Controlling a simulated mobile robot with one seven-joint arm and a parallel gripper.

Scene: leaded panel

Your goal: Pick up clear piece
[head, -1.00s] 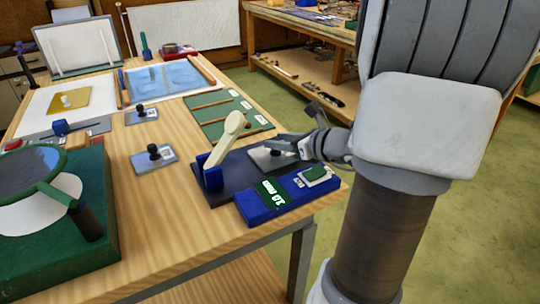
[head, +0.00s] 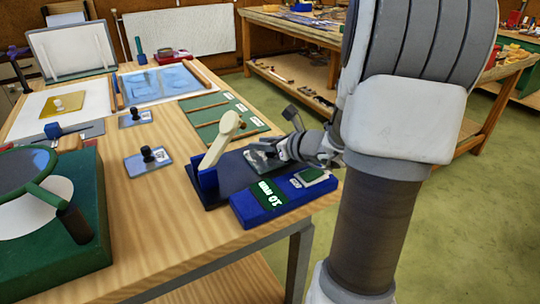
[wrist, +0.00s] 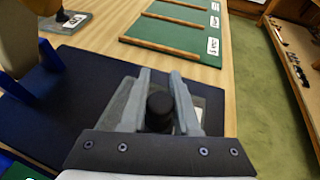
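A clear, greyish flat piece (wrist: 122,104) with a black knob (wrist: 160,106) lies on a dark pad (wrist: 60,112). In the head view the piece (head: 258,161) is partly behind my gripper (head: 285,149). In the wrist view my gripper (wrist: 160,82) has one finger on each side of the knob, with narrow gaps beside it. It looks open. The fingers hide much of the piece, and its label is not readable.
A blue box (head: 262,207) stands in front of the pad. A cream lever (head: 222,138) on a blue stand rises left of my gripper. Two other knobbed pieces (head: 147,161) (head: 135,118) lie on the table. A green slatted board (head: 207,113) lies behind.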

